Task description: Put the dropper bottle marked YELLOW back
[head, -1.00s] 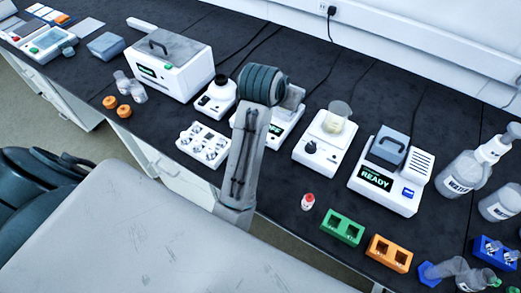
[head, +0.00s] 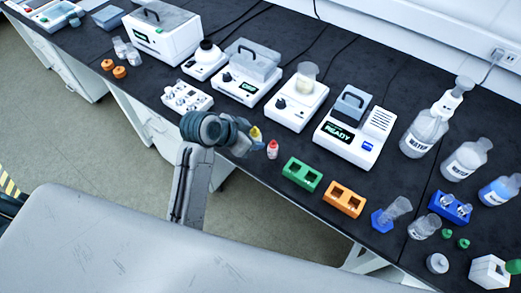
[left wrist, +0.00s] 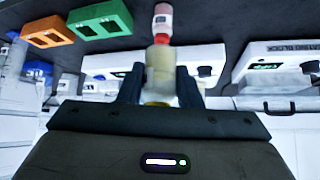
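My left gripper (head: 247,142) hangs over the front edge of the bench and is closed around a small dropper bottle with a yellow cap (head: 255,132). In the left wrist view the bottle shows as a pale yellowish body (left wrist: 160,62) between the two dark fingers; its marking cannot be read. A white bottle with a red cap (head: 272,149) stands on the bench just right of the gripper; it also shows in the left wrist view (left wrist: 162,20). A green two-hole block (head: 302,174) and an orange two-hole block (head: 345,199) lie to the right. My right gripper is out of view.
Behind stand a white device reading READY (head: 345,145), a balance-like device with a beaker (head: 296,110) and a vial tray (head: 187,97). A blue-based cylinder (head: 392,214), a blue rack (head: 450,208) and wash bottles (head: 425,132) crowd the right.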

